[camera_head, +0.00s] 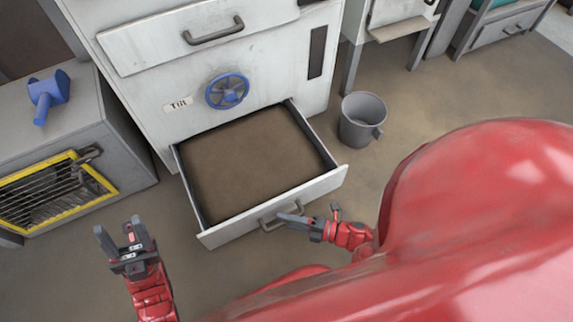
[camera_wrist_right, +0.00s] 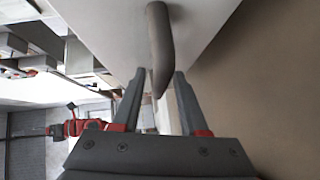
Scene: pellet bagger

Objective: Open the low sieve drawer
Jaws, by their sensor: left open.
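The low sieve drawer (camera_head: 325,182) is pulled out of the white machine, its brown inside showing from above. Its dark bar handle (camera_head: 266,222) is on the white front panel; the handle also shows in the right wrist view (camera_wrist_right: 159,45). Part of the handle is hidden by the fingers. My left gripper (camera_head: 119,234) is open and empty, to the left of the drawer and apart from it.
Above the drawer are a blue handwheel (camera_head: 227,91) and a closed upper drawer (camera_head: 190,48). A grey bucket (camera_head: 362,120) stands on the floor to the right. A grey cabinet with a yellow-framed grille (camera_head: 50,190) stands left, a blue scoop-like object (camera_head: 49,92) on top.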

